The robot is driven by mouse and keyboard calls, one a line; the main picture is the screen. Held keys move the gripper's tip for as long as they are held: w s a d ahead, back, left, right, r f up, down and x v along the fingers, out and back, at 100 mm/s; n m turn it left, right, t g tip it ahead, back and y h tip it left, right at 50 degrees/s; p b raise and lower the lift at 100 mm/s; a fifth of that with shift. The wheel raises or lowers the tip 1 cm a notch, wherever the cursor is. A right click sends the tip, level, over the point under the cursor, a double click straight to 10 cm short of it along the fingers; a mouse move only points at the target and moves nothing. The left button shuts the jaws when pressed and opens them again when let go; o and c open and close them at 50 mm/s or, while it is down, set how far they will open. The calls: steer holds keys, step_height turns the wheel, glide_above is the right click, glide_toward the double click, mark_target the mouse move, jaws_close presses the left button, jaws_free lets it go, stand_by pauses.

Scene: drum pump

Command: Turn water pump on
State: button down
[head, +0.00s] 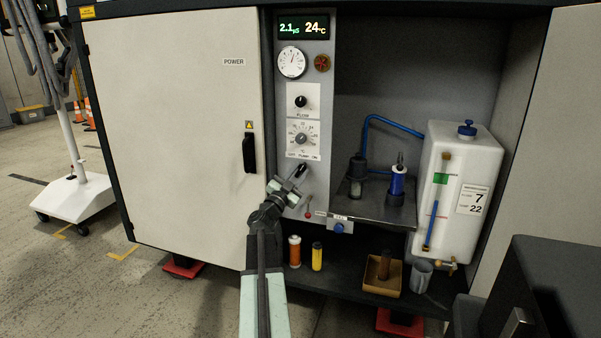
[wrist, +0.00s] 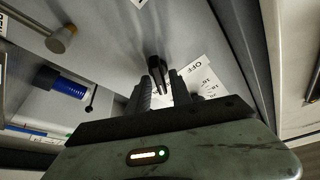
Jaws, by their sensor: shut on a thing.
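The pump switch is a black lever (head: 302,168) on the grey control panel, below a label reading OFF, PUMP and ON. My gripper (head: 295,178) is at this switch. In the wrist view my gripper (wrist: 162,88) has its two dark jaws shut on the black lever (wrist: 156,68), whose end shows between and beyond them.
Above the switch are a temperature dial (head: 302,139), a flow knob (head: 301,102), a gauge (head: 292,62) and a lit display (head: 304,27). Right are a blue cartridge (head: 397,181) on a shelf and a white tank (head: 464,185). The POWER door (head: 175,130) is at left.

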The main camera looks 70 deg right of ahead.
steer(key=c, duration=1.4)
jaws_free()
steer(key=shift+c, duration=0.2)
steer(key=shift+a+f, duration=0.1)
steer(key=b+v, duration=0.2)
steer(key=v, duration=0.5)
steer(key=shift+a+b, duration=0.3)
steer(key=shift+b, duration=0.1)
steer(key=shift+f, duration=0.15)
